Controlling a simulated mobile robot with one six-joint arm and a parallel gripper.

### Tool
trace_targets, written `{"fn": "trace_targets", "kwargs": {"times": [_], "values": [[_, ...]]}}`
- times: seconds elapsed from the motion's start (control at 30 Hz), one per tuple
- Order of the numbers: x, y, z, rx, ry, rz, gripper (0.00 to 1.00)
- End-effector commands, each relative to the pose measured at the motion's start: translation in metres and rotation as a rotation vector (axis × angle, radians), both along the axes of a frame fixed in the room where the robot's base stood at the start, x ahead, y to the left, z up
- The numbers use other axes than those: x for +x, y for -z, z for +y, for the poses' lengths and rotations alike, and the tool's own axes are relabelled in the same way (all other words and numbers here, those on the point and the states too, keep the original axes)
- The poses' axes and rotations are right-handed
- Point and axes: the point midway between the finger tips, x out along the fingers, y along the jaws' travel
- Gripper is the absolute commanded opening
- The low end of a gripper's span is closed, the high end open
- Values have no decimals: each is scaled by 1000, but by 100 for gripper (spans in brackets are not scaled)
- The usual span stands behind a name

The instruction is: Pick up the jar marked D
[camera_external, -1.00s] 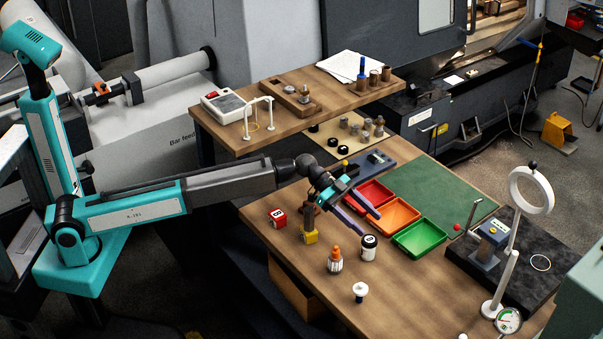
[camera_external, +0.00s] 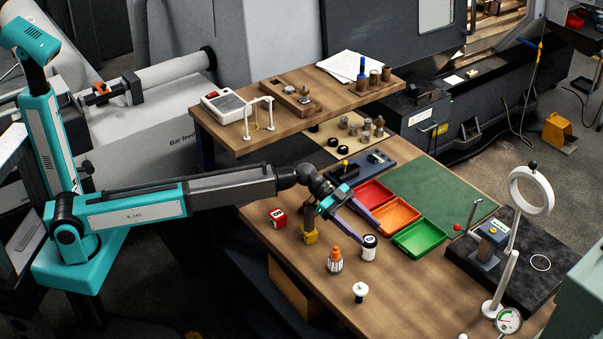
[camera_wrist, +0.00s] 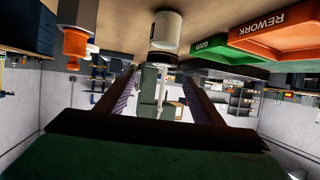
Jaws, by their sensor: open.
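A white jar with a black lid (camera_external: 369,248) stands upright on the wooden bench. Its lid bears a pale mark too small to read surely. My gripper (camera_external: 372,233) is open and empty, its two long fingers slanting down with their tips close to the jar's lid. In the wrist view, which looks upside down, the white jar (camera_wrist: 167,32) shows ahead, across the gap between the fingers (camera_wrist: 160,80). I cannot tell whether a finger touches it.
An orange-topped bottle (camera_external: 335,262) stands left of the jar, a white knob-like piece (camera_external: 360,291) in front. Green (camera_external: 420,238), orange (camera_external: 396,216) and red (camera_external: 373,194) trays lie behind.

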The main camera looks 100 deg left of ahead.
Motion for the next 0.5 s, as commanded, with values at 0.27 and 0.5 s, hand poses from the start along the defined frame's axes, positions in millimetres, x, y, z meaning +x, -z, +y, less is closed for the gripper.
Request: {"fn": "trace_targets", "kwargs": {"times": [0.27, 0.5], "values": [[0, 17, 0, -2, -1, 1, 61], [10, 36, -5, -1, 1, 2, 61]]}}
